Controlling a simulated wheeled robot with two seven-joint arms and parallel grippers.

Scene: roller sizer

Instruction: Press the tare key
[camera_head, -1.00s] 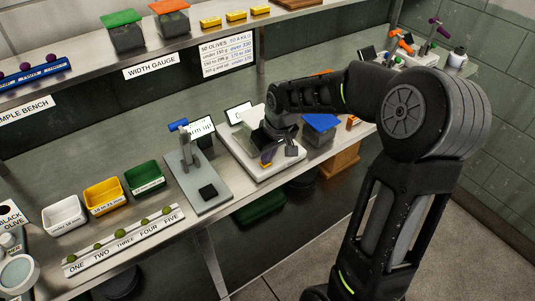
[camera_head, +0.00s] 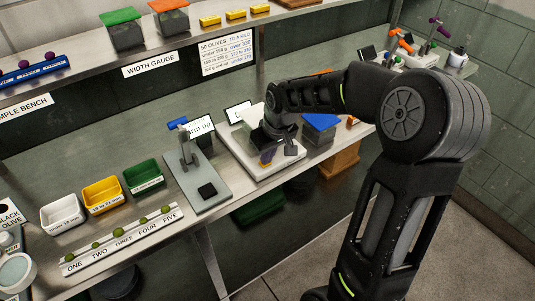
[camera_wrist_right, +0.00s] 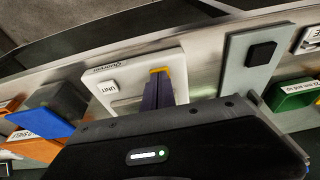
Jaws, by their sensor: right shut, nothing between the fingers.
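The bench scale (camera_head: 236,141) is a pale, flat unit with a pan, and it also shows in the wrist view (camera_wrist_right: 130,72). A yellow key (camera_wrist_right: 159,71) shows at the tips of my right gripper (camera_wrist_right: 158,82), which has dark purple fingers. The gripper (camera_head: 267,158) is shut and empty, pointing down over the scale's front part. The fingers hide part of the yellow key, and I cannot tell whether they touch or press it. A second key marked UNIT (camera_wrist_right: 108,88) sits beside it. My left gripper is out of view.
A grey stand with a blue-topped post (camera_head: 205,188) stands left of the scale. A blue-lidded bin (camera_head: 319,136) stands close on its right. White, yellow and green trays (camera_head: 143,177) and an olive rack (camera_head: 125,240) lie farther left. A shelf (camera_head: 65,91) runs above.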

